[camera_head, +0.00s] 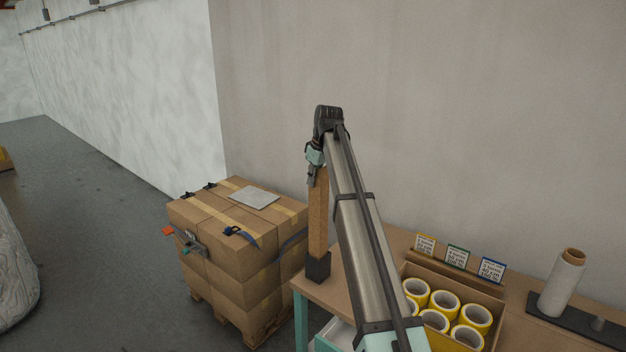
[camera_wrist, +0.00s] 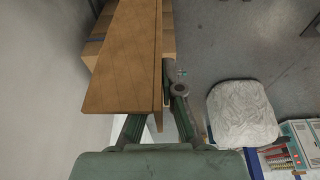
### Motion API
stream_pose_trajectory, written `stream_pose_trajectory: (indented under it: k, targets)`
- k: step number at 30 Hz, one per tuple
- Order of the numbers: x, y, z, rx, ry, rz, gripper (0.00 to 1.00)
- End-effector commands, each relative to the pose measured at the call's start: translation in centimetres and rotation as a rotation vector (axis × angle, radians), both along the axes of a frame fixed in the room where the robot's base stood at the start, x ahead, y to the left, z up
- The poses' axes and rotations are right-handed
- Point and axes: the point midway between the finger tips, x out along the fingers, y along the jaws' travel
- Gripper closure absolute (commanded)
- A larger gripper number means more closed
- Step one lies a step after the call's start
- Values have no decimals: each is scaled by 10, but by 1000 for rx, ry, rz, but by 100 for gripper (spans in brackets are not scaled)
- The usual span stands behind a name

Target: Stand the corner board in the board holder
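The corner board (camera_head: 318,215) is a tall brown angled strip, roughly upright at the left end of the table. Its lower end meets the dark board holder (camera_head: 318,268) at the table's corner; I cannot tell how deep it sits inside. My gripper (camera_head: 312,178) is at the board's upper part. In the wrist view the board (camera_wrist: 125,60) fills the upper left, and my gripper (camera_wrist: 158,108) has one wall of it between its fingers. The left fingertip is hidden behind the board. The holder is not visible in the wrist view.
Strapped cartons (camera_head: 235,260) on a pallet stand left of the table, with a grey sheet (camera_head: 254,197) on top. A box of yellow tape rolls (camera_head: 445,300), small label cards (camera_head: 457,256) and a film roll (camera_head: 562,283) are on the table (camera_head: 335,293) to the right.

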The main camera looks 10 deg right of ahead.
Motion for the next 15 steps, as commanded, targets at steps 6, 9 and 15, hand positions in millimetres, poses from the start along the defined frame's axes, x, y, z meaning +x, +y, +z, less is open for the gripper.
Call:
stream_pose_trajectory:
  k: [6, 9, 15]
  targets:
    - [0, 0, -2, 0, 0, 0, 100]
    - [0, 0, -3, 0, 0, 0, 100]
    - [0, 0, -7, 0, 0, 0, 100]
